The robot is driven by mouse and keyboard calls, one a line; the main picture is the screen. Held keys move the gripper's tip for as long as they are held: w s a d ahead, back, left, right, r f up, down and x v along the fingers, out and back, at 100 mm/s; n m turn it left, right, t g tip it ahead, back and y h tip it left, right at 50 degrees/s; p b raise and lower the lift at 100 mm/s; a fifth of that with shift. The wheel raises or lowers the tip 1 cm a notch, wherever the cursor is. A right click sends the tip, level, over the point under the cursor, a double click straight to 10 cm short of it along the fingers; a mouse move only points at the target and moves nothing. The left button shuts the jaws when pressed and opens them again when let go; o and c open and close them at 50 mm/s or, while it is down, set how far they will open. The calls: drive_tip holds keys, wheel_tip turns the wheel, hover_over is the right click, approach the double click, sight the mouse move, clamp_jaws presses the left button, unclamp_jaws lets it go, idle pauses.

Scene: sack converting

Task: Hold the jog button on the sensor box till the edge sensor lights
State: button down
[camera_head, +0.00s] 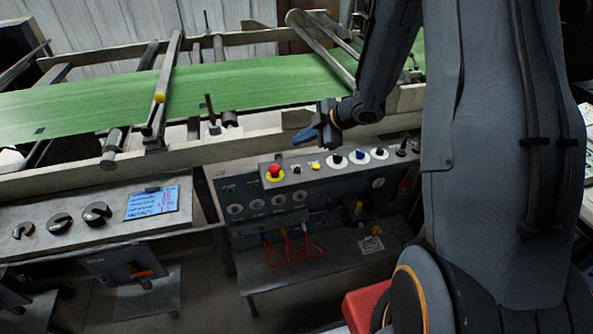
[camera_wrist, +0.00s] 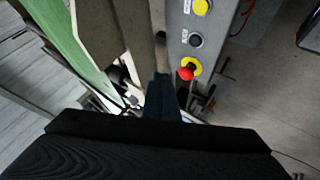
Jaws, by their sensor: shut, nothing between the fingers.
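A grey control box (camera_head: 325,177), which looks like the sensor box, is fixed below the machine's front rail. Its top holds a red mushroom button on a yellow ring (camera_head: 275,172), a small black button (camera_head: 297,169) and a yellow button (camera_head: 315,166). The red button (camera_wrist: 186,72), black button (camera_wrist: 195,40) and yellow button (camera_wrist: 201,7) also show in the wrist view. Their labels are too small to read, so I cannot tell which is jog. My gripper (camera_head: 303,137) is shut and empty, above and behind the box, apart from the buttons. I cannot identify the edge sensor or its light.
Green web (camera_head: 250,95) runs across the machine behind a pale front rail (camera_head: 90,172). A small post (camera_head: 210,113) and a yellow-knobbed lever (camera_head: 159,98) stand near it. Red cables (camera_head: 290,250) hang below the box.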

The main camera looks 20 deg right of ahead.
drive_tip(key=b, duration=0.6)
hover_over(297, 170)
drive_tip(key=d, duration=0.1)
drive_tip(key=shift+s+d+f, duration=0.1)
drive_tip(key=shift+s+f, duration=0.05)
drive_tip(key=shift+f, duration=1.25)
drive_tip(key=shift+s+f, duration=0.1)
drive_tip(key=shift+f, duration=1.3)
drive_tip(key=shift+f+b, duration=0.85)
drive_tip(key=shift+f, duration=0.6)
drive_tip(key=shift+f, duration=0.1)
drive_tip(key=shift+f, duration=0.3)
